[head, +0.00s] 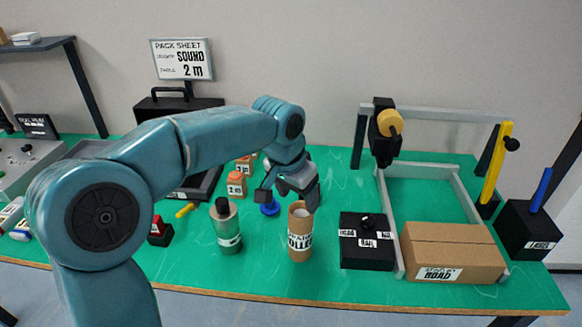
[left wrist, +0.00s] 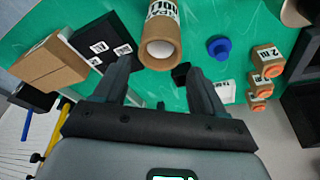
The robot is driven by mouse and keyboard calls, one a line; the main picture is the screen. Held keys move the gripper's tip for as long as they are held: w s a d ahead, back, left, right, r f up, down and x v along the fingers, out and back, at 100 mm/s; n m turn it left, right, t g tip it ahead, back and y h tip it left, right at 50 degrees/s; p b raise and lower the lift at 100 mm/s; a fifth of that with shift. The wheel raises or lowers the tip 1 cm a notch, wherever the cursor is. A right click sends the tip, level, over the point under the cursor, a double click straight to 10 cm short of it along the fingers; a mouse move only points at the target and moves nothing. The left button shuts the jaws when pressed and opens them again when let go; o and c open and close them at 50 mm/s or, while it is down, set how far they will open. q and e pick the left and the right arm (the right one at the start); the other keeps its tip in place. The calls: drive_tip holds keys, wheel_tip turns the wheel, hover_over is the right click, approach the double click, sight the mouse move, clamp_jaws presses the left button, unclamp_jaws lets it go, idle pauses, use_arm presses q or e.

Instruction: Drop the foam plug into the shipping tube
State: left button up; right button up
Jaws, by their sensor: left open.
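The shipping tube (head: 299,240) is a brown cardboard cylinder with a printed label, standing upright near the front middle of the green table. A pale round piece (head: 300,212), which looks like the foam plug, sits in its top. In the left wrist view the tube (left wrist: 159,27) points its end at the camera, and the pale piece (left wrist: 160,49) fills much of the mouth. How deep it sits is unclear. My left gripper (head: 290,196) is open and empty, just above and behind the tube. Its fingers (left wrist: 160,82) are spread apart below the tube mouth in the wrist view.
A green bottle (head: 226,232) stands left of the tube, and a black box (head: 366,245) stands to its right. A blue knob-like piece (head: 269,209) and small orange-topped blocks (head: 236,184) lie behind. A cardboard carton (head: 452,252) sits farther right by a conveyor frame (head: 455,175).

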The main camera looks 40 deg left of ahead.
use_arm(q)
drive_tip(key=p+v, duration=0.1)
drive_tip(key=v, duration=1.1)
drive_tip(key=shift+r, duration=0.35)
